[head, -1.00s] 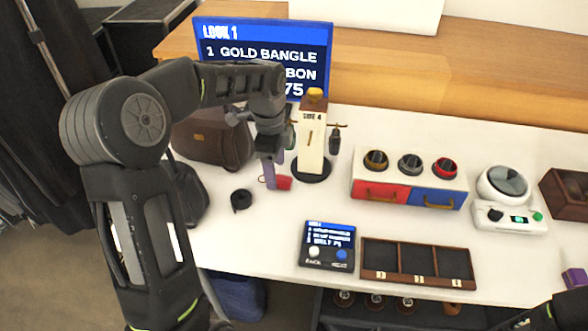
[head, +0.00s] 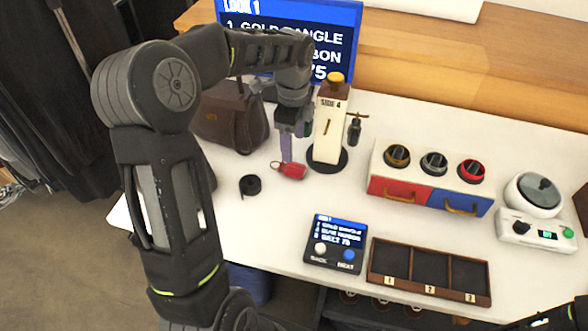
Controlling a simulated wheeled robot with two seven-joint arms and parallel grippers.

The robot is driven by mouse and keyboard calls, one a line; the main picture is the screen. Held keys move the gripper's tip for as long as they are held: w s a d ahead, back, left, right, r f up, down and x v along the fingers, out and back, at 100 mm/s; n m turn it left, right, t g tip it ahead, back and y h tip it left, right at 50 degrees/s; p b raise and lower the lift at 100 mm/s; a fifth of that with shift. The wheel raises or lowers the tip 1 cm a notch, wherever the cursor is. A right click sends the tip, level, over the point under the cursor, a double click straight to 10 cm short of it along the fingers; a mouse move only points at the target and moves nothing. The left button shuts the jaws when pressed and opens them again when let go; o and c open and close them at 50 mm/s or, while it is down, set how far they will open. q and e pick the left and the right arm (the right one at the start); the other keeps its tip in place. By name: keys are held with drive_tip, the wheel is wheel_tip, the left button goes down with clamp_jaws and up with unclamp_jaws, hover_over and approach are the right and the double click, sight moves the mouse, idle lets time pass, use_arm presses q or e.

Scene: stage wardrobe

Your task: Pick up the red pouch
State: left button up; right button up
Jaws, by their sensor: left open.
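The red pouch (head: 291,171) is small and lies on the white table, left of the foot of the post marked "SIDE 4". A thin loop or cord shows at its left end. My left gripper (head: 286,158) points down just above and behind the pouch's left part. Its jaws are open and nothing shows held between them. One finger hides part of the area behind the pouch, and I cannot tell whether it touches the pouch. My right gripper does not show clearly; only a dark piece of my arm is at the bottom right corner.
The "SIDE 4" post (head: 329,130) stands close to the right of my left gripper. A brown bag (head: 228,120) is behind left. A black roll (head: 250,185) lies left. A drawer box (head: 428,180), a three-slot tray (head: 430,270) and a small screen (head: 337,243) are to the right and front.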

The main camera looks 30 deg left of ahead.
use_arm(q)
hover_over(294, 166)
drive_tip(key=shift+f, duration=2.2)
drive_tip(key=shift+f, duration=0.1)
wheel_tip(294, 166, down, 5)
drive_tip(key=shift+c, duration=0.6)
clamp_jaws()
wheel_tip(294, 166, up, 18)
drive_tip(key=shift+p, duration=0.45)
